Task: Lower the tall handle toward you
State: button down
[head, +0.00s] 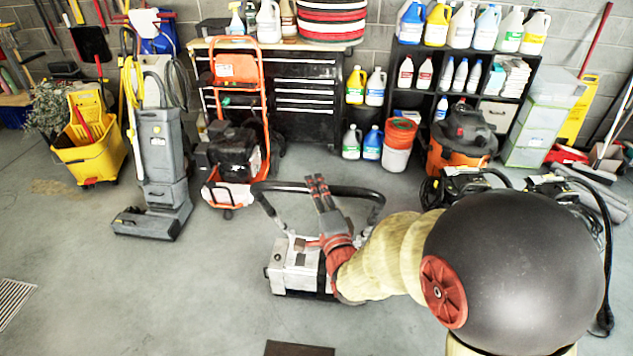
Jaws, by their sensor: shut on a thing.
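A low silver-grey floor machine (292,262) stands on the concrete floor near the middle of the head view. Its black looped handle (276,187) rises behind and above the body, with a wide curved bar across the top. My gripper (317,181) reaches in from the right, its red and dark fingers pointing away from me and crossing the middle of the bar. It is shut on the handle. The fingers hide the gripped part of the bar. My wrist and arm cover the right side of the machine.
Behind stand a grey upright vacuum (163,150), an orange-framed machine (236,69), a yellow mop bucket (92,160) and an orange-black vacuum (461,140). A black shelf (424,95) holds bottles. The floor left of the machine is clear. A dark mat (299,348) lies in front.

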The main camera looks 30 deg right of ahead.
dwell(0.3)
jog(key=c, duration=1.6)
grip_release()
jog(key=shift+c, duration=0.2)
jog(key=shift+o, duration=0.3)
jog(key=v, duration=1.2)
jog(key=shift+f, duration=0.1)
